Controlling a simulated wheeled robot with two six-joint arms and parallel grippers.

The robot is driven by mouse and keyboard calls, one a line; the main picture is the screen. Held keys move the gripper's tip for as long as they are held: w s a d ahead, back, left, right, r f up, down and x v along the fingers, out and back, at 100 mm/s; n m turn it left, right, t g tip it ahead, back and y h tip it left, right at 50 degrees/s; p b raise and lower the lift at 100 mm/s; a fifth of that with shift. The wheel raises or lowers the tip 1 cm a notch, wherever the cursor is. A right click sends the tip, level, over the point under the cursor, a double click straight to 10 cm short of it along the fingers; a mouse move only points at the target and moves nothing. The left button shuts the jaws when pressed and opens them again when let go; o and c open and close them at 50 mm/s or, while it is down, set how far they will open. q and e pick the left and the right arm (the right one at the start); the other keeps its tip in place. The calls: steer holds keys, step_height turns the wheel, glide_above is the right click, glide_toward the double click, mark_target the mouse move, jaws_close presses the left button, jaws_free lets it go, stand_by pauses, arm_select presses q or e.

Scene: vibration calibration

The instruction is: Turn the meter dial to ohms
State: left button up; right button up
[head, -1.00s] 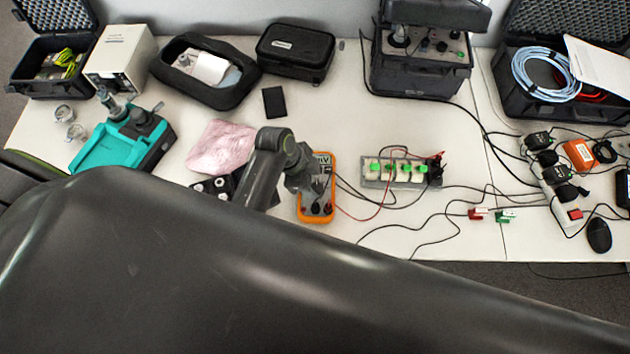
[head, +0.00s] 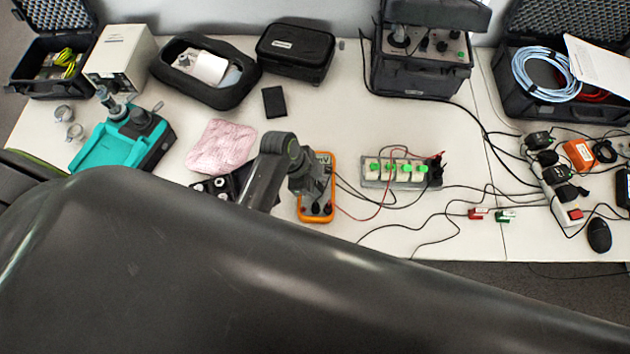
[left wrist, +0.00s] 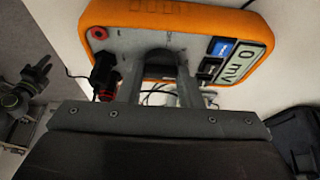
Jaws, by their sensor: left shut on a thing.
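The orange-edged meter (head: 317,215) lies on the table near its front edge, left of centre, in the head view. Its grey face and orange rim (left wrist: 263,22) also show close up in the left wrist view. Its display (left wrist: 236,65) reads 0 mV. My left gripper (head: 308,180) is over the middle of the meter. In the left wrist view its fingers (left wrist: 162,66) are shut on the dial, which they mostly hide, so its pointer cannot be read. Plugs (left wrist: 103,75) sit in sockets at the meter's lower end.
A green-topped terminal block (head: 395,184) stands right of the meter, joined by red and black leads (head: 384,200). A pink cloth (head: 222,146) and a teal device (head: 105,150) lie left. A small black block (head: 274,102) is behind.

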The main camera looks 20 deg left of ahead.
arm_select(q)
steer(key=shift+r+m+p, duration=0.1)
steer(key=shift+m+p, duration=0.3)
steer(key=shift+m, duration=0.1)
steer(key=shift+w+m+g+p, duration=0.1)
steer(key=shift+m+g+p, duration=0.5)
steer(key=shift+m, duration=0.4)
steer(key=m+g+p, duration=0.1)
steer(key=m, duration=0.3)
steer(key=shift+m+g, duration=0.3)
steer(key=shift+g, duration=0.1)
steer(key=o, duration=1)
steer(key=shift+c, duration=0.2)
steer(key=shift+w, duration=0.1)
